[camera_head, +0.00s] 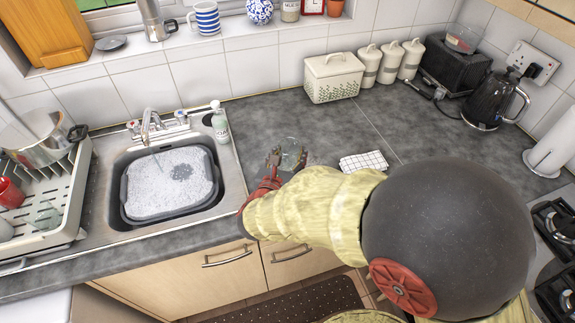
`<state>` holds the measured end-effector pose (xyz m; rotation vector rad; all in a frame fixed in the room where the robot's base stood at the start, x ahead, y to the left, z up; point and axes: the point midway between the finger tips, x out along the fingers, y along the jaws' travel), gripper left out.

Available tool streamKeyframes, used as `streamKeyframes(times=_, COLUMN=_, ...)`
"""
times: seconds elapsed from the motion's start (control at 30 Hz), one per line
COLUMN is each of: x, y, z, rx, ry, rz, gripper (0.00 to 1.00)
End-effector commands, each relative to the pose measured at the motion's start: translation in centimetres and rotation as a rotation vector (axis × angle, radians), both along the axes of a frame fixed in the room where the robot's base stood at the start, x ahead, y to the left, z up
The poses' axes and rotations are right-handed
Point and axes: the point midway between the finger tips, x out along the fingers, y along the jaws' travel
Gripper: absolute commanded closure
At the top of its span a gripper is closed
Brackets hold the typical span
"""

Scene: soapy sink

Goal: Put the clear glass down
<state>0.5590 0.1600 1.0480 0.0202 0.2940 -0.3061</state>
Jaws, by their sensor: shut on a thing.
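The clear glass (291,151) shows at the end of my arm, over the dark grey worktop (270,120) to the right of the sink. My gripper (278,162) is shut on it, with its dark fingers around the glass's left and lower side. The glass is see-through and small here, so its full outline is hard to make out. I cannot tell whether its base touches the worktop. My arm hides part of the worktop below and to the right of it.
A sink with a grey basin of suds (170,183) is to the left, with a soap bottle (220,122) at its corner. A folded checked cloth (364,162) lies right of the glass. A cream bread bin (333,78) stands behind. The worktop between them is clear.

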Motion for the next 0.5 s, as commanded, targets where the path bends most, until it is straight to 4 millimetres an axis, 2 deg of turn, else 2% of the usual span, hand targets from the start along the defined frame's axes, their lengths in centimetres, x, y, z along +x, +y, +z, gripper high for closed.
streamKeyframes(times=0.27, x=1.3, y=0.4, z=-1.5, rx=0.0, ry=-0.002, rz=-0.001, gripper=1.0)
streamKeyframes(times=0.5, x=1.5, y=0.5, z=-4.7, rx=-0.001, ry=-0.002, rz=0.0, gripper=1.0)
